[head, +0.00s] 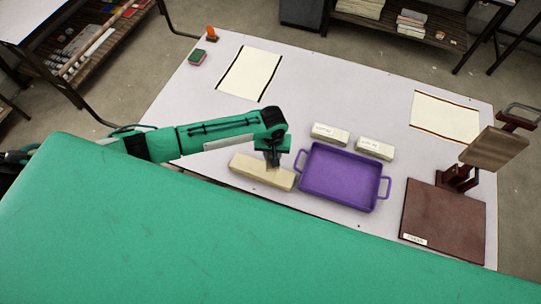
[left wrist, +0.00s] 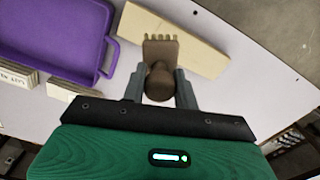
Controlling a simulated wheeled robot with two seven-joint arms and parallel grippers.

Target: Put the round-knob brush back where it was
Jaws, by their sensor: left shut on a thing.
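My left gripper (head: 272,158) is shut on the brown round-knob brush (left wrist: 160,52). In the left wrist view the round knob sits between the two grey fingers (left wrist: 158,82), and the toothed end points away from the gripper. A long beige block (head: 250,171) lies on the table right at the brush; it also shows in the left wrist view (left wrist: 205,55), behind the brush's toothed end. I cannot tell whether the brush touches the block. In the head view the brush is small and mostly covered by the gripper. My right gripper is not in view.
A purple tray (head: 372,205) with two handles stands right of the block. Two labelled pale blocks (head: 330,133) (head: 375,148) lie behind it. A dark brown board (head: 445,220) with a stand (head: 495,148) is at right. Dark-edged sheets (head: 250,74) (head: 445,116) lie farther back; the table middle is clear.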

